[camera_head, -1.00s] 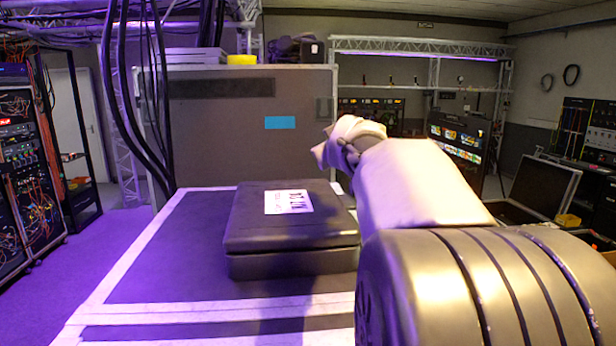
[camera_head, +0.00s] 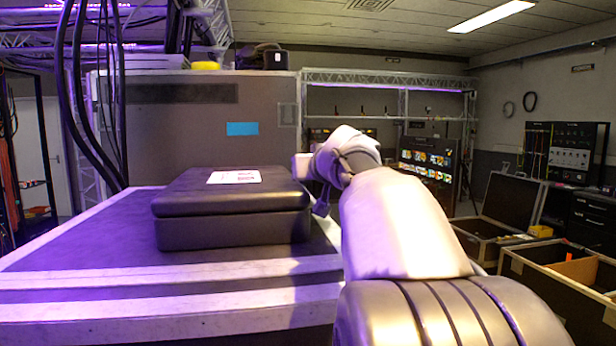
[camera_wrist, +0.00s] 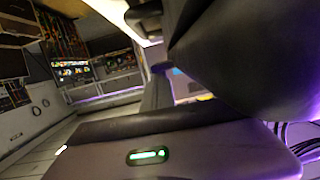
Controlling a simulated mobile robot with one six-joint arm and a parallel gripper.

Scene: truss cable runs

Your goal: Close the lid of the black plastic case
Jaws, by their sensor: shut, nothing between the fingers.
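The black plastic case (camera_head: 232,222) sits on the dark, white-edged top (camera_head: 60,235) in front of me. Its lid (camera_head: 225,190) lies down flat on the base, with a white label on top, and I see no clear gap along the front seam. My gripper (camera_head: 321,207) is beside the right end of the case, shut and empty. Its fingers are small and partly hidden by my wrist, so I cannot tell whether they touch the case. In the wrist view a large dark surface fills the upper right, too close to identify surely.
A tall grey case with a blue patch (camera_head: 242,129) stands behind the top. Black cables (camera_head: 80,100) hang at the left. Open cases (camera_head: 510,205) stand on the right, with an open compartmented crate (camera_head: 575,268) nearer. The top is clear left of the case.

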